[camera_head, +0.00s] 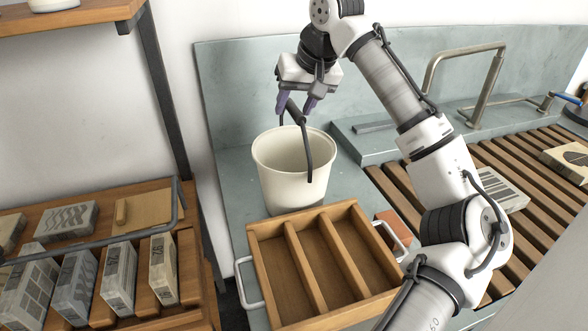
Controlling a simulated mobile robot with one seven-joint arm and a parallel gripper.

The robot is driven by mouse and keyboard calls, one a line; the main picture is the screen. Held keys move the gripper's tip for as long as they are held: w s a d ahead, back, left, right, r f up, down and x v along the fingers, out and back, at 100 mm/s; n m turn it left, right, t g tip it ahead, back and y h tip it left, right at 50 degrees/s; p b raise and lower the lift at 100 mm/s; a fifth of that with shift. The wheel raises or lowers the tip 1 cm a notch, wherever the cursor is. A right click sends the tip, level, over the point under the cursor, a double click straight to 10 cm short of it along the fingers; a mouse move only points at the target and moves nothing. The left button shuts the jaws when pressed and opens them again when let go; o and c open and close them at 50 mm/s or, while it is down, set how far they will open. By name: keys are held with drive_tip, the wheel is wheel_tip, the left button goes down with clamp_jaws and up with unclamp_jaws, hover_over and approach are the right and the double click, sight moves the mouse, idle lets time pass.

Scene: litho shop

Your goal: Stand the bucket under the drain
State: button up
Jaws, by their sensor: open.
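The bucket (290,172) is white, empty as far as its inside shows, and stands upright on the grey-green counter behind the wooden tray. Its dark handle (307,147) is raised above the rim. My gripper (297,107) is above the bucket, with its two purple-grey fingers pointing down, apart, at the upper part of the handle. I cannot tell whether the fingers touch the handle. A bent metal pipe (464,52) rises at the back right over the slatted rack. I cannot tell where the drain is.
A divided wooden tray (253,262) with metal side handles stands in front of the bucket. The wooden slatted rack (527,150) at the right carries printed stones. A shelf at the left holds several stone blocks (120,275). Bare counter (235,185) shows left of the bucket.

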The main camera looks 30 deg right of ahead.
drive_tip(key=shift+x, duration=0.9)
drive_tip(key=shift+c, duration=0.4)
clamp_jaws()
drive_tip(key=shift+r, duration=0.1)
